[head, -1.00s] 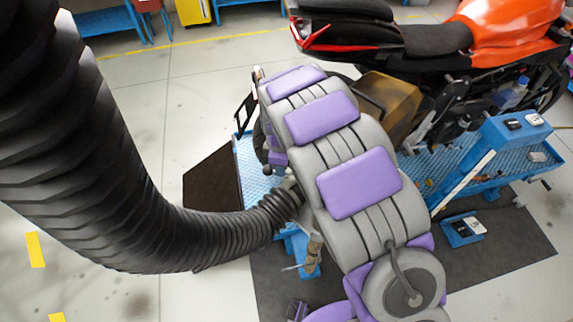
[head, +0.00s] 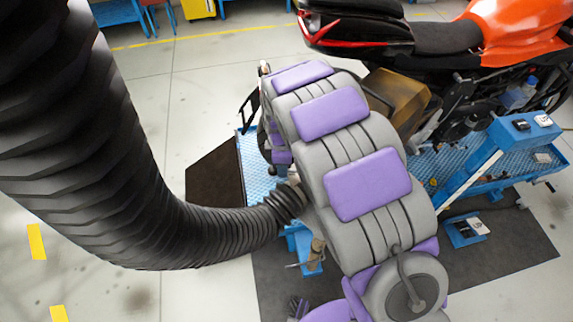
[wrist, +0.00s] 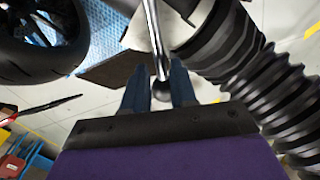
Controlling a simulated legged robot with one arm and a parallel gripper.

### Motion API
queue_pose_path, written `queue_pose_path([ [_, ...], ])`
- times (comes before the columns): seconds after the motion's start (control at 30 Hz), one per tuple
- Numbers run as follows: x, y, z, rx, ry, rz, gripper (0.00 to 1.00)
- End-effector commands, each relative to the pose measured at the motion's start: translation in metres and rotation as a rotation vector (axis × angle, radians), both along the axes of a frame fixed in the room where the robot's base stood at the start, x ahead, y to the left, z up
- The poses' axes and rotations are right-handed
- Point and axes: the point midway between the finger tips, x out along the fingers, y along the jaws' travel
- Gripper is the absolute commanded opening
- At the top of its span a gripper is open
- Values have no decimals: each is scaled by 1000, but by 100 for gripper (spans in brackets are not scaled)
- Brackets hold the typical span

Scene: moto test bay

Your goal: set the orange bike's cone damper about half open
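The orange bike (head: 510,30) stands at the upper right in the head view. A thick black ribbed hose (head: 130,160) runs down the left and ends beside my arm. The cone and its damper flap cannot be made out clearly. In the wrist view, a shiny metal lever (wrist: 155,35) ends in a dark ball knob (wrist: 162,90). My gripper (wrist: 161,75) has its two dark blue fingers on either side of the knob, apparently touching it. The hose (wrist: 245,75) passes just right of the fingers. In the head view my arm hides the gripper.
In the wrist view a black tyre (wrist: 40,50) is at upper left. Open floor lies beyond the hose.

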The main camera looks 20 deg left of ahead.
Motion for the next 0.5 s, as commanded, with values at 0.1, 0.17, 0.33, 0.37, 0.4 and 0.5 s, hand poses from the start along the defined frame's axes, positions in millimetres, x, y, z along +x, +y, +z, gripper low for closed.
queue_pose_path([
  [0.1,0,-5,1,3,1,-2,37],
  [0.17,0,-8,2,4,3,-3,37],
  [0.33,0,-14,4,7,3,-4,37],
  [0.37,0,-14,5,7,3,-4,37],
  [0.4,0,-14,7,9,2,-4,37],
  [0.5,2,-11,17,9,-1,-3,37],
])
